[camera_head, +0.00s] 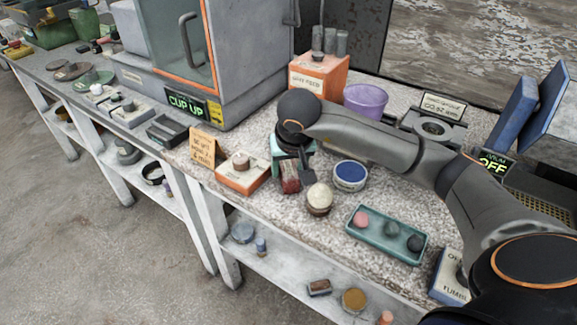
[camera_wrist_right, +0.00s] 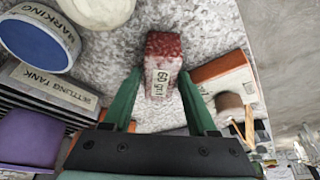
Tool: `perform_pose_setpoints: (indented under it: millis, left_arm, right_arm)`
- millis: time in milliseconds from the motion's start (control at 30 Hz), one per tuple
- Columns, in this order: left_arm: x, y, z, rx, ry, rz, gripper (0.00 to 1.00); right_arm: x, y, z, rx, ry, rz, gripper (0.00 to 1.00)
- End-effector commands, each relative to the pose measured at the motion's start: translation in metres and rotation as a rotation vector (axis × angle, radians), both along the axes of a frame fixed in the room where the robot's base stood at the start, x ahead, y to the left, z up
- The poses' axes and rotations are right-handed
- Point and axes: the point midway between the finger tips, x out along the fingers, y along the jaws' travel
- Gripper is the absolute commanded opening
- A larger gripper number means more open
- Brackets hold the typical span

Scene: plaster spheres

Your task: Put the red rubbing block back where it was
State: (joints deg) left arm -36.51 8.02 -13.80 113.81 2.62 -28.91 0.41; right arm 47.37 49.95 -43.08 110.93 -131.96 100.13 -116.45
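The red rubbing block (camera_head: 289,178) stands on the speckled bench top, right of a small orange-and-white box with a knob. In the right wrist view the block (camera_wrist_right: 163,62) has a dark red top and a pale face marked "60 grit". My right gripper (camera_wrist_right: 160,82) points at it with its green fingers open, one on each side of the block's near part, with a narrow gap on both sides. In the head view this gripper (camera_head: 291,160) is partly hidden by my own wrist. My left gripper is not in view.
A pale sphere on a stand (camera_head: 319,198) and a blue-topped round pot (camera_head: 350,175) stand close right of the block. The orange box (camera_head: 243,173) is close left. A teal tray (camera_head: 387,235) with several balls lies further right. A purple cup (camera_head: 366,99) stands behind.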

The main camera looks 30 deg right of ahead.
Motion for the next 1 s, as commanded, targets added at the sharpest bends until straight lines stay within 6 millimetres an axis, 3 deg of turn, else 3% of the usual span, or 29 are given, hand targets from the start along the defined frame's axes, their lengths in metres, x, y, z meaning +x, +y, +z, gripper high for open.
perform_pose_setpoints:
  millis: [133,467,1000]
  left_arm:
    - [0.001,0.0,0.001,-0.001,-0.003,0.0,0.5]
    - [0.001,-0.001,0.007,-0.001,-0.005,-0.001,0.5]
    - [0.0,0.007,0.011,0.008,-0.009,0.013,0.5]
  right_arm:
    - [0.0,0.0,0.0,0.0,0.0,0.0,0.74]
    - [0.0,0.0,0.006,0.001,0.001,0.0,0.74]
    - [-0.035,0.015,0.1,0.001,-0.004,0.0,0.74]
